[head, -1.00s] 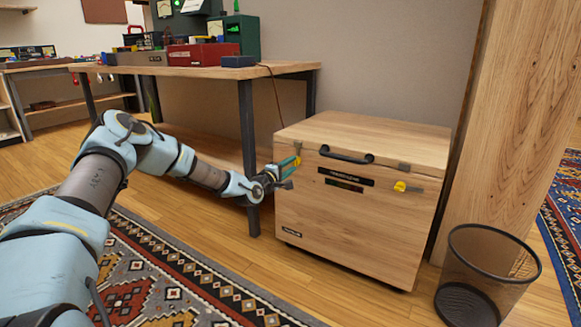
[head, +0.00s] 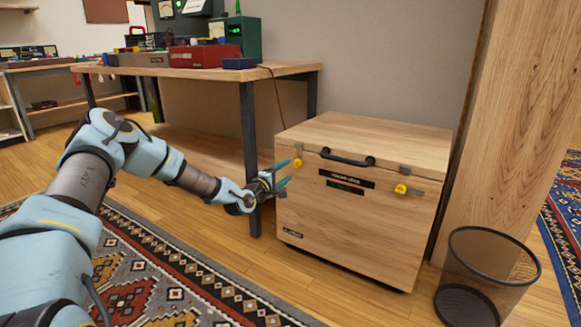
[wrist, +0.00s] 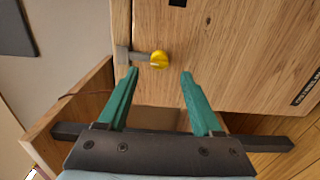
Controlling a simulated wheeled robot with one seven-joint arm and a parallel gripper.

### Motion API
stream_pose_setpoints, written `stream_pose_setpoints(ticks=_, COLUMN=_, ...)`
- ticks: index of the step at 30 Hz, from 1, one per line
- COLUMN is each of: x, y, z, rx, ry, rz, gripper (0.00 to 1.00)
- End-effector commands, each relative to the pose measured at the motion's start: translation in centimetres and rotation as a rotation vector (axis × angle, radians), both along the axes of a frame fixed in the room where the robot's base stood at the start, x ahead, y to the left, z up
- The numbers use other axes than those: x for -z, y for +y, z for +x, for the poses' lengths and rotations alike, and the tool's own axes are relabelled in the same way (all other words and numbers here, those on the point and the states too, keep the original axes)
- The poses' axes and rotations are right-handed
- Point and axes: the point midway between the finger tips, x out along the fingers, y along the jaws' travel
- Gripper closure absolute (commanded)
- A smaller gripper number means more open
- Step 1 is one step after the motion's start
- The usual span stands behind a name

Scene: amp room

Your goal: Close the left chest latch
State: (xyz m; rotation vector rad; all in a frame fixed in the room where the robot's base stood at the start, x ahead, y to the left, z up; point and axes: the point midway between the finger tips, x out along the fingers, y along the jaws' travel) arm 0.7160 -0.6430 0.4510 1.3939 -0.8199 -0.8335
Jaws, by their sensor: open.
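The wooden chest (head: 350,225) stands with its lid down. The left chest latch (head: 297,163) has a yellow knob below a small grey metal plate at the chest's upper left front. In the wrist view the yellow knob (wrist: 158,60) sits beside its grey plate, just beyond the fingertips and between their lines. I cannot tell whether the latch is fastened. My gripper (head: 286,171) is open and empty, its teal fingers pointing at the chest front by the left latch. The wrist view also shows my gripper (wrist: 160,73) with its fingers apart.
A right latch (head: 401,188) with a yellow knob and a black handle (head: 347,158) are on the chest front. A workbench (head: 200,73) with a dark leg (head: 249,160) stands close behind my gripper. A mesh bin (head: 487,275) stands right of the chest.

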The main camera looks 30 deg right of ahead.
Motion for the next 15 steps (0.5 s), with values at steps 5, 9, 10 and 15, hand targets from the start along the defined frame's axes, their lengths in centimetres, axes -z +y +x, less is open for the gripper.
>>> stream_pose_setpoints(ticks=5, x=-0.3, y=3.2, z=-1.7, rx=-0.001, ry=0.003, rz=0.001, gripper=0.33)
stream_pose_setpoints(ticks=9, x=-0.2, y=5.0, z=-2.7, rx=-0.001, ry=0.001, rz=0.0, gripper=0.33)
stream_pose_setpoints(ticks=10, x=-0.1, y=5.2, z=-2.9, rx=-0.001, ry=0.001, rz=0.0, gripper=0.33)
stream_pose_setpoints(ticks=15, x=-0.1, y=6.0, z=-3.3, rx=0.0, ry=0.0, rz=0.0, gripper=0.33)
